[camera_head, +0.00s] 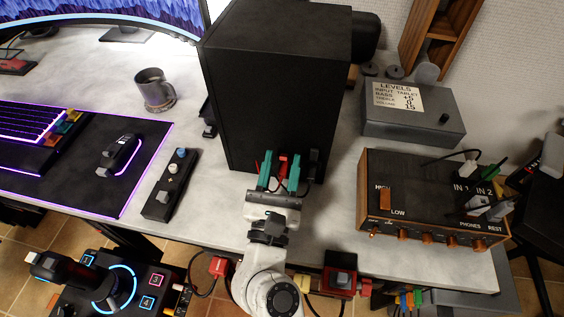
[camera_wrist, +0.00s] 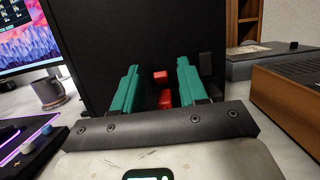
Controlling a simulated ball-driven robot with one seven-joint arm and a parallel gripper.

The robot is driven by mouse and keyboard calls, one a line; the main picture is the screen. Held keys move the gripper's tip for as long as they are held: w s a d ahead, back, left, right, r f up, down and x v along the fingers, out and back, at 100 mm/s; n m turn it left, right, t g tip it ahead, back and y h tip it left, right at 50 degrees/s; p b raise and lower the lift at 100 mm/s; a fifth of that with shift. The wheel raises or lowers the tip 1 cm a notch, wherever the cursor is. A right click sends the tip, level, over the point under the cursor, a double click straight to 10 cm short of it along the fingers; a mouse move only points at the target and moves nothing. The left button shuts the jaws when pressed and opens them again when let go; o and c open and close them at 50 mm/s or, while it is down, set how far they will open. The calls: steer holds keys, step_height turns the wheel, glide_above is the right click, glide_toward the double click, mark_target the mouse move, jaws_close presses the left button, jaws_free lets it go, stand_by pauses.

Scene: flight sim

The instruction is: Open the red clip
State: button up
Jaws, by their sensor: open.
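The red clip (camera_head: 282,163) is at the lower part of the face of a large black box (camera_head: 270,80). In the wrist view it shows as two small red parts, an upper one (camera_wrist: 160,77) and a lower one (camera_wrist: 165,98). My gripper (camera_head: 281,170) has teal fingers and is open. Its fingers (camera_wrist: 158,72) stand on either side of the red clip, with a visible gap to the upper red part. I cannot tell whether either finger touches the clip. A black clip-like part (camera_wrist: 206,65) is just right of the right finger.
An amplifier with a wooden case (camera_head: 420,200) stands to the right, with a grey box (camera_head: 413,115) behind it. A mug (camera_head: 154,90), a small control strip (camera_head: 170,185) and a dark desk mat (camera_head: 75,175) are to the left. Bare tabletop (camera_head: 215,185) lies left of my gripper.

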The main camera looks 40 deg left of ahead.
steer(key=b+v, duration=0.1)
steer(key=v, duration=0.9)
steer(key=shift+s+d+b, duration=0.1)
steer(key=shift+d+b, duration=0.05)
steer(key=shift+b, duration=0.15)
